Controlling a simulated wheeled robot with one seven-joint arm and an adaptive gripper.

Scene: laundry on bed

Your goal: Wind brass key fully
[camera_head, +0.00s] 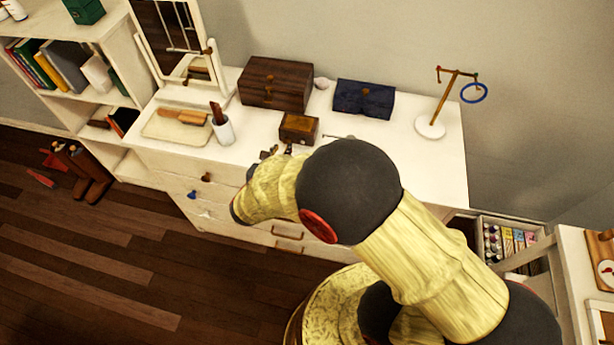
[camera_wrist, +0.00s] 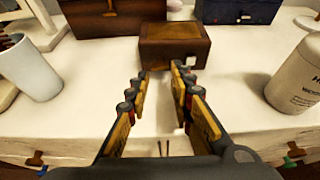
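A small brown wooden box (camera_wrist: 174,45) stands on the white dresser top, straight ahead of my gripper (camera_wrist: 161,80) in the wrist view. It also shows in the head view (camera_head: 299,127), with a gold mark on it. A small pale piece (camera_wrist: 190,61) sits at the box's lower front right, by the right fingertip; I cannot tell if it is the brass key. No clearly brass key can be made out. My gripper is open, its two fingers apart with nothing between them, just in front of the box. In the head view my arm hides most of the gripper.
A white bottle (camera_wrist: 297,76) is at the right.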

